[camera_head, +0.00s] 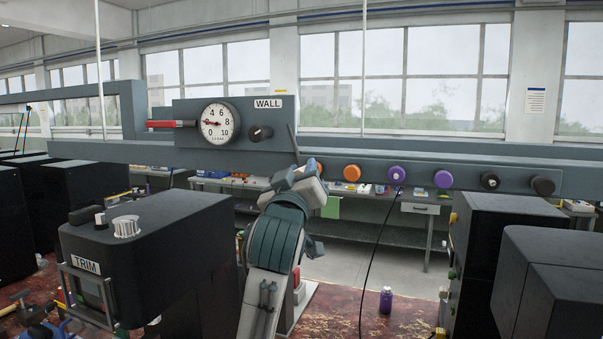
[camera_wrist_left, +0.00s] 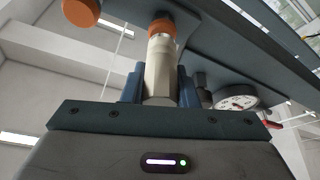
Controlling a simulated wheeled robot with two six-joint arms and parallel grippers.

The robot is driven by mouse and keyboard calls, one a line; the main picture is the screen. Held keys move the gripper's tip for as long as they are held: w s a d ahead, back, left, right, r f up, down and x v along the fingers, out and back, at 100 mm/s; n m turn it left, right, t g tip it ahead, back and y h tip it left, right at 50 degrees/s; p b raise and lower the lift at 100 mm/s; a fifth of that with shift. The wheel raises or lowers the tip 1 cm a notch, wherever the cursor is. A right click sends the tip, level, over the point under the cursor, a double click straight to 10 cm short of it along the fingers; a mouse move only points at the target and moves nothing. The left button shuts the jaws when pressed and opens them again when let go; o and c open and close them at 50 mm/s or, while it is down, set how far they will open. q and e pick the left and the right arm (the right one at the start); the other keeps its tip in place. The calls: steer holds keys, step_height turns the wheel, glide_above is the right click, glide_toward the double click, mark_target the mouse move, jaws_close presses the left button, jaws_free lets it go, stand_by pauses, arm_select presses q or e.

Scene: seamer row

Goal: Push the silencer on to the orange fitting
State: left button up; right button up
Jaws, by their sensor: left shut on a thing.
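My left gripper (camera_wrist_left: 159,88) is shut on the silencer (camera_wrist_left: 159,66), a cream cylinder with a narrower top, standing up between the blue fingers in the left wrist view. The silencer's far end meets the orange fitting (camera_wrist_left: 162,27) under the grey rail; I cannot tell how far on it sits. In the head view my left gripper (camera_head: 300,178) is raised against the rail and hides most of this orange fitting (camera_head: 318,167) and the silencer. A second orange fitting (camera_head: 352,173) is just right of it, also in the left wrist view (camera_wrist_left: 81,12). My right gripper is not in view.
The rail (camera_head: 420,165) also carries purple fittings (camera_head: 443,179) and black ones (camera_head: 490,181). A thin black hose hangs from one purple fitting. A gauge (camera_head: 219,122) and red lever (camera_head: 170,124) are left of my gripper. The black TRIM machine (camera_head: 160,230) stands lower left.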

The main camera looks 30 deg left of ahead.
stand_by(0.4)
arm_select(q)
steer(key=shift+w+a, duration=0.1)
steer(key=shift+w, duration=0.35)
steer(key=o, duration=1)
steer(key=shift+s+f, duration=0.1)
steer(key=shift+s, duration=0.05)
steer(key=b+v, duration=0.4)
steer(key=v, duration=0.6)
steer(key=shift+s+b, duration=0.25)
steer(key=shift+b, duration=0.1)
